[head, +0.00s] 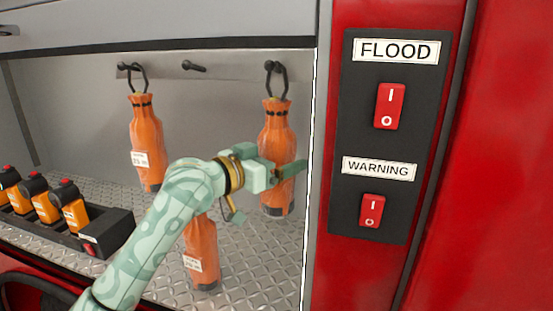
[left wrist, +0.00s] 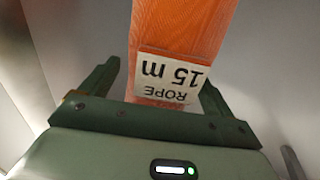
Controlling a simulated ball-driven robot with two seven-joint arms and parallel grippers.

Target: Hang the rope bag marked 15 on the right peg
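The rope bag marked 15 m (left wrist: 180,30) is orange, and its label shows upside down in the left wrist view. In the head view this bag (head: 277,125) hangs upright at the right, its black loop around the right peg (head: 270,66). My left gripper (head: 288,170) is in front of the bag's middle. In the left wrist view the gripper (left wrist: 158,76) is open, with a finger on each side of the bag. There is a gap to the left finger; the right finger is close, and I cannot tell if it touches. My right gripper is not in view.
Another orange bag (head: 148,150) hangs on the left peg (head: 124,67). The middle peg (head: 193,66) is empty. A third bag (head: 201,255) stands on the tread-plate floor, partly behind my arm. Orange-black devices (head: 72,208) sit at left. A switch panel (head: 385,140) is at right.

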